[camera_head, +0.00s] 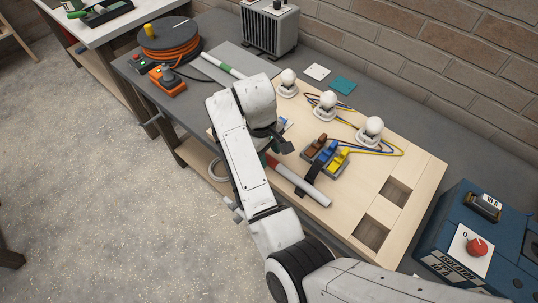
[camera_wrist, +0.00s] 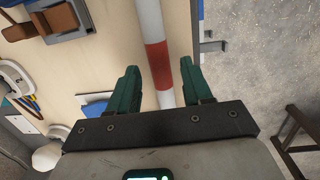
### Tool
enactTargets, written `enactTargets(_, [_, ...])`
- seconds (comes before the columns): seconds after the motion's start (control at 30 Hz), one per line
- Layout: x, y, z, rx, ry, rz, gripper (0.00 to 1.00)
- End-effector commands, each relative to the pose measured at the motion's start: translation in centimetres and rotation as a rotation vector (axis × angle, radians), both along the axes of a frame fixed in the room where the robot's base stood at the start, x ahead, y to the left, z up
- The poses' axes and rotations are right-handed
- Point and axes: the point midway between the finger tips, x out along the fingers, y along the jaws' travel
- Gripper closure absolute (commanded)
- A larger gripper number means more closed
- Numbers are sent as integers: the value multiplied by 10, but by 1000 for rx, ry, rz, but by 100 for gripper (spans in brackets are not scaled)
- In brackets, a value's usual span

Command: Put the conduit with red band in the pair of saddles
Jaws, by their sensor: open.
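The conduit with red band (camera_head: 305,187) is a pale tube lying along the front edge of the wooden board, partly hidden by my arm. In the wrist view its red band (camera_wrist: 158,62) shows between the fingers of my gripper (camera_wrist: 160,68). My gripper is open, with one green finger on each side of the conduit; I cannot tell whether they touch it. In the head view my gripper (camera_head: 279,152) is over the board's front part, mostly hidden by the wrist. I cannot clearly make out the pair of saddles.
A green-banded conduit (camera_head: 226,66) lies at the back left. Three white lamp holders (camera_head: 327,105) and a tray of coloured connectors (camera_head: 325,157) are on the board (camera_head: 405,160). A cable reel (camera_head: 168,40) stands left, a blue isolator box (camera_head: 467,240) right. Square holes are cut at the board's right.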

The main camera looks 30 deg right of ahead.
Motion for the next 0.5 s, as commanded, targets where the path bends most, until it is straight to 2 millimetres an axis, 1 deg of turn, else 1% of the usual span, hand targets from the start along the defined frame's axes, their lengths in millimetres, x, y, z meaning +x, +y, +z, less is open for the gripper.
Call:
enactTargets(0.23, [3, 6, 45, 2, -2, 1, 50])
enactTargets(0.5, [6, 10, 79, 5, -3, 0, 50])
